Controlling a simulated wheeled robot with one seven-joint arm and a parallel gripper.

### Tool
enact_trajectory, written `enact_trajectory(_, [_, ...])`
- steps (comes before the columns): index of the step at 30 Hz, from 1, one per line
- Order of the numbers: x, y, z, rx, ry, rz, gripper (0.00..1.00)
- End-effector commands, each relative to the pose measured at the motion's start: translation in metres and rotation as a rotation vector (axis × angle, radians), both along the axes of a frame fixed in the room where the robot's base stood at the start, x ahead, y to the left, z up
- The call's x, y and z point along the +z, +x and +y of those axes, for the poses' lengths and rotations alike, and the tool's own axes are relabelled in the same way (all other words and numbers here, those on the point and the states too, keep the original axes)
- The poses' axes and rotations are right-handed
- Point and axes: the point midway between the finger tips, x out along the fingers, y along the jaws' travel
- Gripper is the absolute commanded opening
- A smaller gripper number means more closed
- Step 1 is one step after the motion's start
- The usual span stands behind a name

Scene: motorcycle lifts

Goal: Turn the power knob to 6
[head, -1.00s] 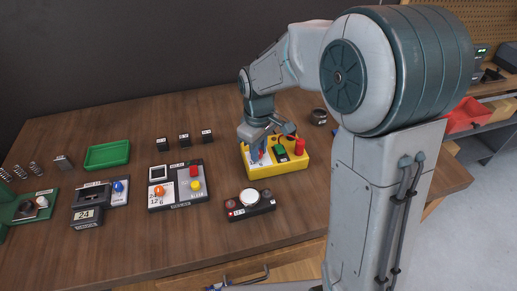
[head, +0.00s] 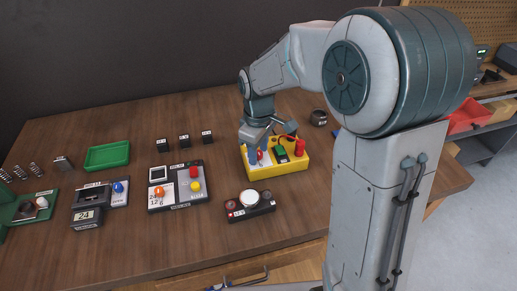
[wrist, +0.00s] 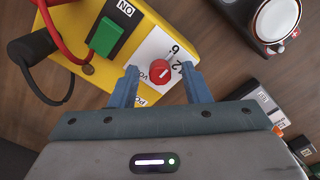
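The power knob (wrist: 160,71) is small, round and red with a white pointer mark. It sits on a white label panel (wrist: 151,49) of the yellow box (head: 291,167). Printed figures, among them a 6 and a 2, show beside it, partly cut by my finger; other lettering is partly hidden. In the head view the knob (head: 260,155) shows beside my fingers. My gripper (wrist: 160,76) is open, with one blue finger on each side of the knob and a visible gap on both sides. How deep the fingertips reach is unclear.
The yellow box also carries a green switch (wrist: 105,37), a red post (head: 299,147) and red and black cables. A black unit with a white round dial (head: 249,198) stands in front. A control panel (head: 178,186) lies to the left. Bare wood lies between them.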

Motion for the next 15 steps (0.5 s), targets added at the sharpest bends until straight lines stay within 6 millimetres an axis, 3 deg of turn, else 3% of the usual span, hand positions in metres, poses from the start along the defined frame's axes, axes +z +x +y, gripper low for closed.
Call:
enact_trajectory(8, [0.003, 0.0, 0.0, -0.001, -0.001, 0.002, 0.43])
enact_trajectory(15, [0.041, 0.001, 0.0, -0.002, 0.0, -0.004, 0.43])
